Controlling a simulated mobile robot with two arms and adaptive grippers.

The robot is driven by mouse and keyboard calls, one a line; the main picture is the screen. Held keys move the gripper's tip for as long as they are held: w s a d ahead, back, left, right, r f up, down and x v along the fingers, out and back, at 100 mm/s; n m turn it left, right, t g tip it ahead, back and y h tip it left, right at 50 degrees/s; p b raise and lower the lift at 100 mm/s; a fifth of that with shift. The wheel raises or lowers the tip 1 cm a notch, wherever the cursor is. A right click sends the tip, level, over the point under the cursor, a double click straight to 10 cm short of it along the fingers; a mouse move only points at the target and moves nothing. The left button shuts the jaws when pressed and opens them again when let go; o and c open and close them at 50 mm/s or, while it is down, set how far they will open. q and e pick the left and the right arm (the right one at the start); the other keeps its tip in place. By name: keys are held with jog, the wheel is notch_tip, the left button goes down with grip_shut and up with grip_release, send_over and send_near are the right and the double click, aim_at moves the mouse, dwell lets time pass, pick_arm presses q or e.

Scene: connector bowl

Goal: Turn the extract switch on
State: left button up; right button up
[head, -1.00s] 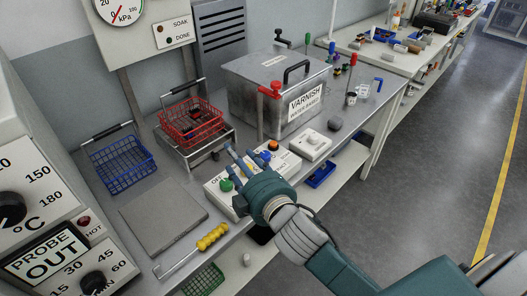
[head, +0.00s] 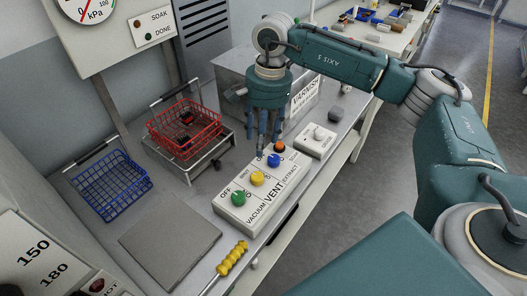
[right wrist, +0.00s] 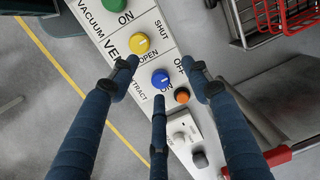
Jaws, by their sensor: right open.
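The switch box (head: 226,212) is a long white panel on the bench with green, yellow and blue round knobs. The blue knob (head: 273,160) sits in the EXTRACT section, marked OFF and ON; in the right wrist view it shows (right wrist: 160,79) between my fingers. How it is turned is hard to read. An orange button or lamp (head: 280,148) lies just beyond it. My right gripper (head: 266,145) is open, pointing down over the blue knob end of the box. Its three fingers (right wrist: 160,73) surround the blue knob in the picture; contact cannot be told. My left gripper is not in view.
A small white box with a knob (head: 316,142) stands right of the switch box. The metal varnish tank (head: 229,84) is close behind my gripper. A red basket (head: 207,138) and a blue basket (head: 113,186) stand left. A grey plate (head: 170,246) lies in front.

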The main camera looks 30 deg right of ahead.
aim_at(273, 158)
jog(key=shift+h, duration=0.6)
jog(key=d+f, duration=0.1)
jog(key=f, duration=0.1)
jog(key=d+f+p, duration=0.1)
jog(key=f, duration=0.2)
jog(key=d+f+p, duration=0.1)
jog(key=f, duration=0.2)
jog(key=shift+s+d+f, duration=0.2)
jog(key=shift+d+f, duration=0.05)
jog(key=shift+f, duration=0.55)
jog(key=c, duration=1.1)
